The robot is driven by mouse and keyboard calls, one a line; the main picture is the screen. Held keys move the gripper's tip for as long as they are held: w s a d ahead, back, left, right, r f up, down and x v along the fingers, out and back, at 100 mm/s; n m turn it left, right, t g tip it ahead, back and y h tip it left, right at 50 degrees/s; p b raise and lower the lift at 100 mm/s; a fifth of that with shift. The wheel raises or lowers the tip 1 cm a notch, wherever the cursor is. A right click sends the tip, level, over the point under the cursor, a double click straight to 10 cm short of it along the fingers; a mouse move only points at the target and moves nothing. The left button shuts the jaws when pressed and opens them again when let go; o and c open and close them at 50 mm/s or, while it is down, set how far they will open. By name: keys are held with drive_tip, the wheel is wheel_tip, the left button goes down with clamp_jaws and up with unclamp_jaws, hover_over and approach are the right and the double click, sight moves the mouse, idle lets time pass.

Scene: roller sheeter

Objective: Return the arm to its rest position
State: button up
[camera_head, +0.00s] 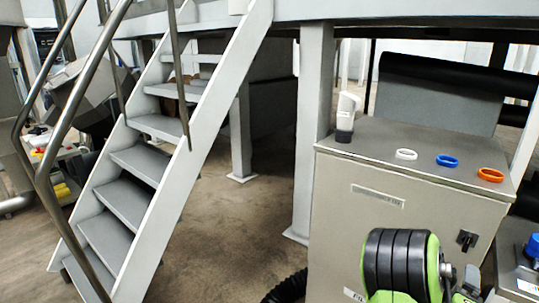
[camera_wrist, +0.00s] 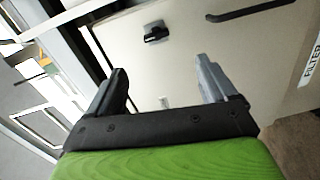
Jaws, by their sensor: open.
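My gripper (camera_wrist: 158,75) is open and empty in the wrist view, its two fingers apart with nothing between them. It is in front of the light grey cabinet (camera_wrist: 230,35), whose black latch (camera_wrist: 156,33) shows beyond the fingertips. In the head view, my green and black arm (camera_head: 402,265) is at the lower right, in front of the same cabinet (camera_head: 345,225). My fingers cannot be made out clearly there. The latch (camera_head: 467,240) shows just right of my arm.
On the cabinet top are a white ring (camera_head: 406,154), a blue ring (camera_head: 447,161), an orange ring (camera_head: 490,175) and a white container with a dark base (camera_head: 346,115). Metal stairs (camera_head: 140,165) with handrails stand at left. Open floor (camera_head: 235,235) lies between stairs and cabinet.

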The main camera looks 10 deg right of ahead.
drive_tip(key=w+a+r+m+g+y, duration=0.1)
drive_tip(key=a+m+y, duration=0.35)
drive_tip(key=a, duration=0.55)
drive_tip(key=w+a+r+m+g+y, duration=0.15)
drive_tip(key=a+m+y, duration=0.3)
drive_tip(key=a, duration=0.45)
drive_tip(key=s+a+r+n+g+y, duration=0.25)
drive_tip(key=s+a+y, duration=0.25)
drive_tip(key=s+a, duration=1.05)
wheel_tip(320, 180, up, 18)
drive_tip(key=p, duration=1.7)
drive_tip(key=shift+w, duration=0.25)
drive_tip(key=shift+a+f, duration=0.1)
